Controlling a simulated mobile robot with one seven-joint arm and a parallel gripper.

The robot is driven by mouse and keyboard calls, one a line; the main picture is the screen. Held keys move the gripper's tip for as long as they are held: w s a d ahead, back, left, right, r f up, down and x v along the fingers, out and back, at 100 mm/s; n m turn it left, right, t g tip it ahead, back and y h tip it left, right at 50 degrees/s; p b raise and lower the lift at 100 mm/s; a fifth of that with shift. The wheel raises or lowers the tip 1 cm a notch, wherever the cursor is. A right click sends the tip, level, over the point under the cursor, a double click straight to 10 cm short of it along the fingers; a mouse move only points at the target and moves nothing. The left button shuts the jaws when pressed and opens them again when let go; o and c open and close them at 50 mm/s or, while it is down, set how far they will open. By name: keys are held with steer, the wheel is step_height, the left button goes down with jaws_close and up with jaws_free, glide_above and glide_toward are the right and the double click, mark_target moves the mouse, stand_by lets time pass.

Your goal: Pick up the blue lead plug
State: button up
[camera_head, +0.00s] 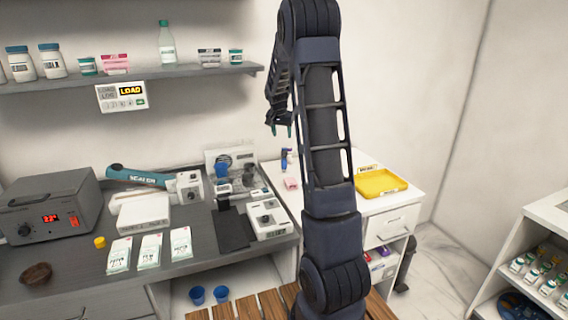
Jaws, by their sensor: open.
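A small upright blue item (286,158) stands on the white cabinet's top, left of my arm. It may be the blue lead plug, but it is too small to be sure. A second blue piece (222,170) shows among the devices at the back of the grey desk, and I cannot tell what it is. My gripper (281,130) is open with its fingertips pointing down. In the picture it is just above the small upright blue item and apart from it. I see nothing between its fingers.
A yellow tray (381,183) lies on the white cabinet (386,207). The grey desk (70,255) holds a heater-like box (48,205), white packets (150,250) and devices. A shelf (130,75) with bottles hangs above. Blue cups (197,295) sit below. A stocked rack (540,225) stands right.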

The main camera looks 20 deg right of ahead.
glide_toward(284, 148)
steer(key=f, duration=0.1)
steer(key=shift+m, duration=0.3)
steer(key=shift+x, duration=5.7)
steer(key=c, duration=1)
steer(key=shift+c, duration=0.2)
steer(key=shift+r, duration=0.2)
